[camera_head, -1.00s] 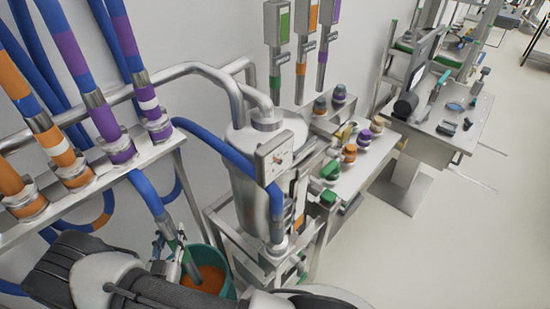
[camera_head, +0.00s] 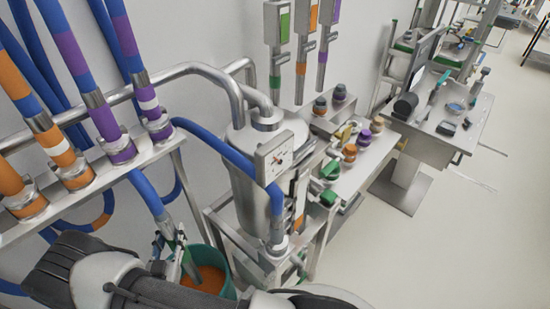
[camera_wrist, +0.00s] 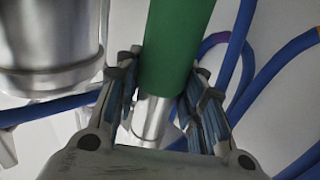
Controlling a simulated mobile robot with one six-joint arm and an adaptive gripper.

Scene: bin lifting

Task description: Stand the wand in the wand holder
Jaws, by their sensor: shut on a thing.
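The wand is a metal tube with a green grip (camera_wrist: 176,45) on the end of a blue hose (camera_head: 147,194). My gripper (camera_wrist: 158,98) is shut on the green grip, one finger pad on each side. The wand's metal lower part (camera_wrist: 151,118) shows below the grip in the wrist view. In the head view the wand (camera_head: 181,246) is tilted, and its lower end reaches over or into a teal bucket (camera_head: 222,262) with orange contents. My gripper (camera_head: 175,266) is partly hidden there by my arm. I cannot tell for sure which fixture is the wand holder.
A shelf (camera_head: 95,185) with banded hoses is at left. Green, orange and purple labelled fixtures (camera_head: 305,30) hang on the wall. Open floor (camera_head: 450,240) lies right.

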